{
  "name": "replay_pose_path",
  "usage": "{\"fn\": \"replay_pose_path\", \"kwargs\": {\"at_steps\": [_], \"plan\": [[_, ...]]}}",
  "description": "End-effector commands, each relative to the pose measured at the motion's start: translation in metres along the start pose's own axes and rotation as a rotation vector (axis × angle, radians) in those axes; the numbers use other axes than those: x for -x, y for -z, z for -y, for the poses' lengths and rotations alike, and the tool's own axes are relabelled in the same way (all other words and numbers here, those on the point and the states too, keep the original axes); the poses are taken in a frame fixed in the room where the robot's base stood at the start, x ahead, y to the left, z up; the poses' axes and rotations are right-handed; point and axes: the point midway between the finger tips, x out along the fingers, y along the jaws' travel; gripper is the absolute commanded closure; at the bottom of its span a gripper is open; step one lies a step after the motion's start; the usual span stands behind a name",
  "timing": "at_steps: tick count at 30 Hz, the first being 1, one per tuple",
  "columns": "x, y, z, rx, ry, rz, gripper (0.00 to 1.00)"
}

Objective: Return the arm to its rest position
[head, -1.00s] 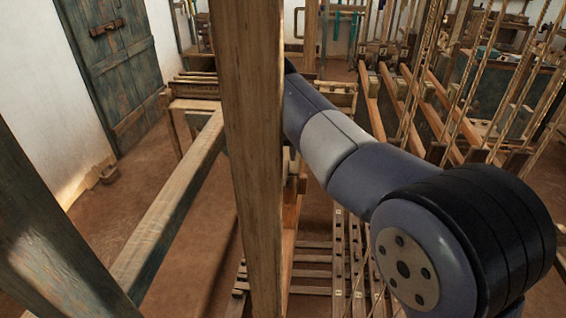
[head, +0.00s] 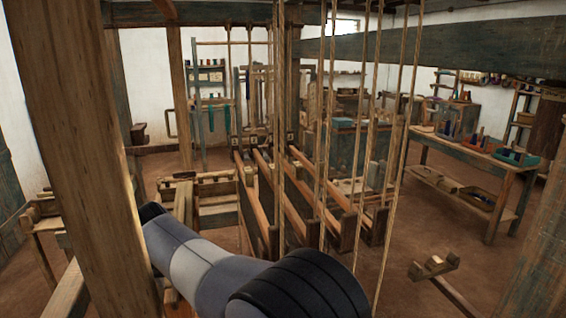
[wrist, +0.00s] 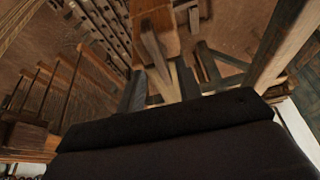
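My arm (head: 205,262), grey and lilac with a black banded joint (head: 300,290), shows at the bottom of the head view. It runs up and left behind a thick wooden post (head: 85,150), which hides its far part. In the wrist view a wide dark part of my own body (wrist: 180,145) fills the bottom. Beyond it are wooden loom beams (wrist: 155,25) and the brown floor. I see nothing held.
Ropes (head: 363,130) hang in front of several long wooden loom bars (head: 262,205). A dark beam (head: 440,48) crosses the upper right. A work table (head: 470,150) with coloured items stands right. Another post (head: 540,260) is at lower right. Brown floor (head: 420,235) is open between.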

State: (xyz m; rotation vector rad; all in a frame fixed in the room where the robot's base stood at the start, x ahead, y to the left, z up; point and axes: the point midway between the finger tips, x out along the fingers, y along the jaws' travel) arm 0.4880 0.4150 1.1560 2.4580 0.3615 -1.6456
Motion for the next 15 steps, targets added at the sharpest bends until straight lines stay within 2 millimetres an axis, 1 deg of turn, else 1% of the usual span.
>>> {"fn": "replay_pose_path", "kwargs": {"at_steps": [1,3,7,9,15], "plan": [[-0.008,0.0,0.0,0.0,-0.002,0.003,0.66],[-0.017,0.0,0.0,0.001,-0.001,0.001,0.66],[-0.03,0.0,0.0,0.001,0.0,0.0,0.66],[-0.034,0.0,0.0,0.001,0.0,0.001,0.66],[-0.034,0.0,0.0,0.011,0.005,0.0,0.66]]}}
